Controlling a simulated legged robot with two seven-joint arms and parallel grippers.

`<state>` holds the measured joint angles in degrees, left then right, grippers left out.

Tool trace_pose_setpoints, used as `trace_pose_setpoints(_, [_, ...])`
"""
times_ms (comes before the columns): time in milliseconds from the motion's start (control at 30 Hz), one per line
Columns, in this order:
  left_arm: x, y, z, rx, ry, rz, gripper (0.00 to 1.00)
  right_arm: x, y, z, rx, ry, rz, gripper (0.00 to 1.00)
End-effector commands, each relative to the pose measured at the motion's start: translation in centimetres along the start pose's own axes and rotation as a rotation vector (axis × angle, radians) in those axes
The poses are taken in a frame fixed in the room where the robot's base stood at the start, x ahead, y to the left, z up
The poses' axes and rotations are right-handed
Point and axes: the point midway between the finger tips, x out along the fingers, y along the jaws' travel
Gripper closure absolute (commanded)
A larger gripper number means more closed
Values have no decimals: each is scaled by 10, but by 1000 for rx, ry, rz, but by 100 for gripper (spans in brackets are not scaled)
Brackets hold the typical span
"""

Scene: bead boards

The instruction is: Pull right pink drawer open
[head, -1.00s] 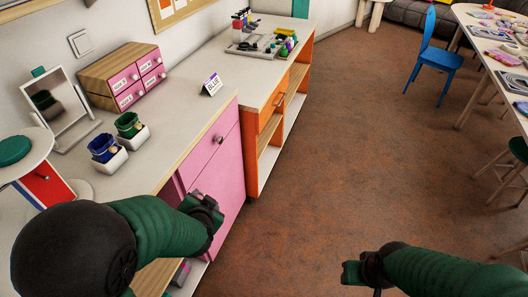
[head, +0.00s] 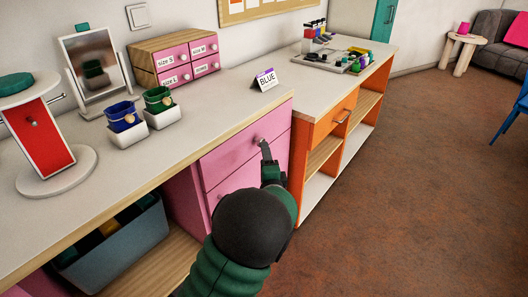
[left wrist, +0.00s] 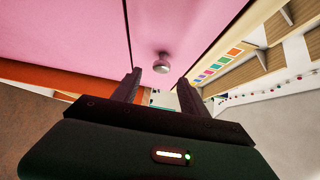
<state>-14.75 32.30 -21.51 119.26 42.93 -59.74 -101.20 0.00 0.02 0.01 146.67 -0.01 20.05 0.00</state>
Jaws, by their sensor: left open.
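The right pink drawer (head: 235,156) is the upper pink front under the counter. It looks closed, and its round knob (head: 259,141) is near its right part. My left gripper (head: 265,152) is right at the knob, coming from the front and below. In the left wrist view, its two open fingers (left wrist: 158,90) point at the pink front, and the knob (left wrist: 162,63) shows just beyond and between the fingertips. I cannot tell whether they touch it. My left arm hides part of the lower pink front. My right gripper is out of view.
The counter (head: 215,110) holds a BLUE sign (head: 265,80), a small pink-drawer box (head: 180,60), two cups, a mirror and a red stand. An orange cabinet (head: 330,118) stands to the right. The floor (head: 400,190) in front is clear.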

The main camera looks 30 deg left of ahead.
Motion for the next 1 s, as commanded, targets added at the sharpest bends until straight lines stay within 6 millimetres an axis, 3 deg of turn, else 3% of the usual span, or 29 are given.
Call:
trace_pose_setpoints(100, [29, 4, 1, -2, -3, -2, 49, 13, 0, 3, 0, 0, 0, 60])
trace_pose_setpoints(233, [51, 3, 1, -1, -2, -1, 49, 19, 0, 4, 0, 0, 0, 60])
trace_pose_setpoints(600, [62, 0, 0, -1, 0, 1, 49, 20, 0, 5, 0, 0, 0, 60])
trace_pose_setpoints(1000, [61, 1, 0, -1, 0, 2, 100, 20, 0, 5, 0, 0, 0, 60])
